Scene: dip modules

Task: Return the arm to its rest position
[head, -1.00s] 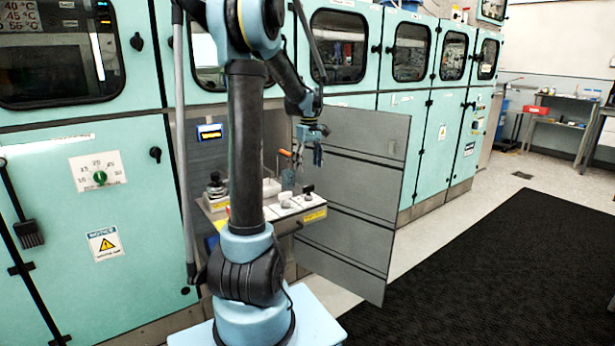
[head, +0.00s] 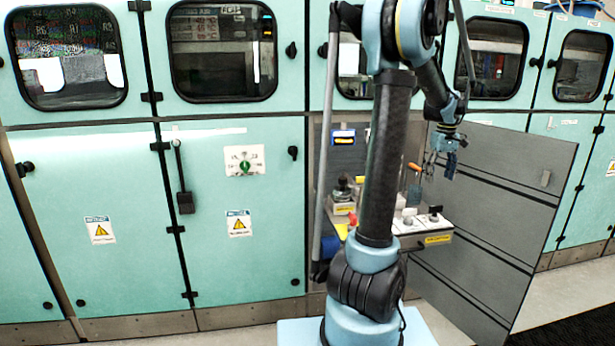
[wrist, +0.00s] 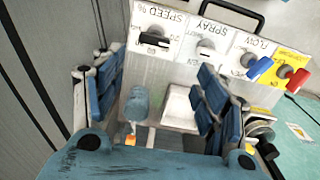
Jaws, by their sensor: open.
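My arm stands upright in the head view, its forearm bent down to the right. My gripper (head: 443,160) hangs above and to the right of a small control shelf (head: 432,228). In the wrist view, my gripper (wrist: 160,100) shows its two blue fingers wide apart with nothing held between them. Beyond the fingers are a blue-grey object (wrist: 137,102) and a white tray (wrist: 182,105); I see no contact with either.
A white panel (wrist: 190,60) with knobs marked speed, spray and flow lies close ahead. A grey open door (head: 500,210) stands right of my gripper. Teal cabinets (head: 110,200) line the wall. A dark mat (head: 575,335) lies at lower right.

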